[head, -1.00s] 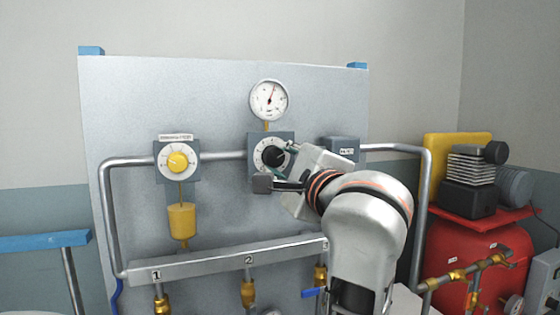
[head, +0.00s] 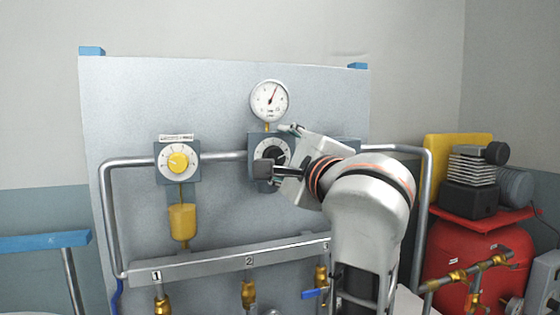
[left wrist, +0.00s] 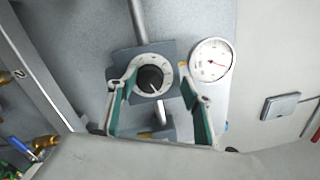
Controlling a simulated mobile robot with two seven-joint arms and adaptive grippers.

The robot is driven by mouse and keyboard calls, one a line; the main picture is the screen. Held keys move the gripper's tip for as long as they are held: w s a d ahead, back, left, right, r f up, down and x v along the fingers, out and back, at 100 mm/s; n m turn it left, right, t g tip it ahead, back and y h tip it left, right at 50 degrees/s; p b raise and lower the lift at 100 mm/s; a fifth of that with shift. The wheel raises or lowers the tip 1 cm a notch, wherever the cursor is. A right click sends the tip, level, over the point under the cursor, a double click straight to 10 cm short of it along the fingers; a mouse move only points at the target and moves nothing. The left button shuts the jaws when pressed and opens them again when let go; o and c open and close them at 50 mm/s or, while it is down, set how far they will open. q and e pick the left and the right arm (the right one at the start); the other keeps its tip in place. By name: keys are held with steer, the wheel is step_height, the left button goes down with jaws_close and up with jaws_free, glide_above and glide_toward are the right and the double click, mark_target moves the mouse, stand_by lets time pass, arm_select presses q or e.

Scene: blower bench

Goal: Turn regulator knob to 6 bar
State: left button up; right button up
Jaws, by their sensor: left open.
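The regulator knob (head: 272,153) is black, on a white dial with a dark grey housing, in the middle of the panel. My left gripper (head: 277,149) is in front of it and partly hides it. In the left wrist view, the knob (left wrist: 150,78) shows between the open green-padded fingers of my left gripper (left wrist: 160,79), nearer the left finger. I see no finger clearly touching it. The pressure gauge (head: 269,100) is above the regulator; its needle points up and slightly right. The gauge (left wrist: 211,60) also shows in the left wrist view. Its numbers are too small to read.
A yellow knob (head: 178,161) on a similar dial is at the left of the panel (head: 220,100). Grey pipes and a numbered manifold (head: 215,262) run below. A red tank (head: 470,262) with a compressor stands at the right.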

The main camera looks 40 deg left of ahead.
arm_select(q)
steer(key=o, duration=0.4)
steer(key=r, duration=0.5)
steer(key=shift+s+a+r, duration=0.2)
steer(key=shift+s, duration=0.05)
steer(key=shift+w+d+r, duration=0.1)
steer(key=shift+d+r, duration=0.15)
steer(key=shift+r, duration=0.3)
steer(key=shift+w+d+r, duration=0.1)
steer(key=shift+d+r, duration=0.15)
steer(key=shift+r, duration=0.25)
steer(key=c, duration=0.4)
steer(key=shift+w+r, duration=0.15)
steer(key=shift+r, duration=0.1)
steer(key=shift+s+a+r, duration=0.2)
steer(key=shift+a, duration=0.05)
steer(key=shift+c, duration=0.2)
